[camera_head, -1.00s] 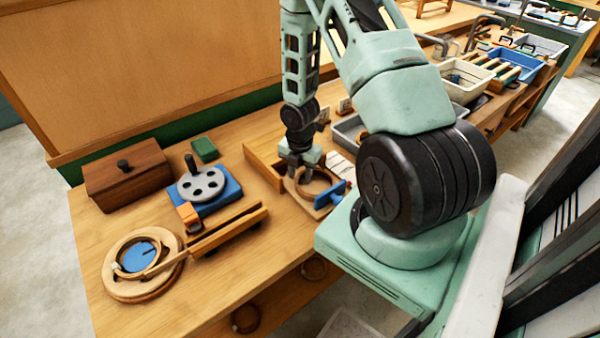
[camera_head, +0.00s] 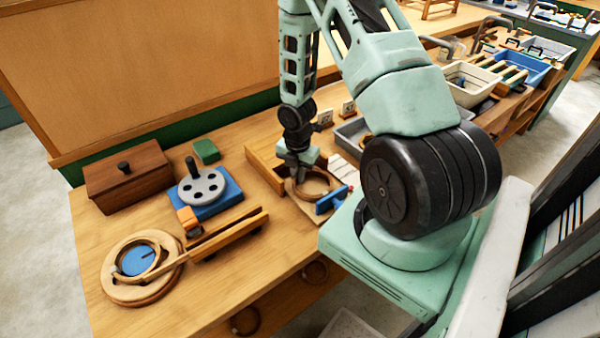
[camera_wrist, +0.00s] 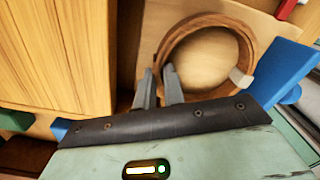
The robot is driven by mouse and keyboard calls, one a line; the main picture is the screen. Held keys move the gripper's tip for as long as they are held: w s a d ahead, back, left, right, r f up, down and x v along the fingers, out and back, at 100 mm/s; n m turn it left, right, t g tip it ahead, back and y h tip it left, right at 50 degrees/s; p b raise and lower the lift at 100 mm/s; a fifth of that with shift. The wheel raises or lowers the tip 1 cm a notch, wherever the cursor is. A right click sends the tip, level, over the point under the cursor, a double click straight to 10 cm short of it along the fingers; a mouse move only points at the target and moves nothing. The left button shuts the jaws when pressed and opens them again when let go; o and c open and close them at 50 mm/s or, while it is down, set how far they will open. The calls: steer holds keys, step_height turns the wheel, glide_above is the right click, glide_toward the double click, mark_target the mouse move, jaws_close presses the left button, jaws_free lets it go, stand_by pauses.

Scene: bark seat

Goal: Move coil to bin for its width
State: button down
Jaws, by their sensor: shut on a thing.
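A brown ring-shaped coil (camera_wrist: 243,52) with a pale tie lies on or just above a light wooden board in the wrist view. My gripper (camera_wrist: 159,74) is shut on the near left part of the coil's rim, one finger inside the ring and one outside. In the head view the coil (camera_head: 318,196) and my gripper (camera_head: 296,176) are beside a wooden fixture with a blue part (camera_head: 333,199). Whether the coil touches the board is unclear. At the back right stand a cream bin (camera_head: 468,82), a blue bin (camera_head: 522,68) and a grey bin (camera_head: 350,132), the last partly hidden by my arm.
A round wooden jig with a blue centre (camera_head: 140,258) is at the front left. A lidded brown box (camera_head: 128,176), a blue block with a grey disc (camera_head: 205,196) and a green block (camera_head: 206,151) stand behind it. Bare tabletop lies at the front.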

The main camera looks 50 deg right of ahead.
steer(key=c, duration=1.4)
jaws_free()
step_height(320, 180, up, 17)
steer(key=p, duration=0.2)
steer(key=shift+r, duration=0.2)
steer(key=s+a+r+m, duration=0.1)
steer(key=a+r+m, duration=0.25)
steer(key=a, duration=0.65)
steer(key=s+a+r+m, duration=0.15)
steer(key=a+r, duration=0.25)
steer(key=a, duration=0.6)
steer(key=s+a+r+m, duration=0.2)
steer(key=s+a+m, duration=0.2)
steer(key=s+a, duration=0.3)
steer(key=s+a+r+m, duration=0.3)
steer(key=s+a, duration=0.4)
steer(key=a, duration=0.1)
steer(key=shift+m+y, duration=0.3)
steer(key=shift+m, duration=0.1)
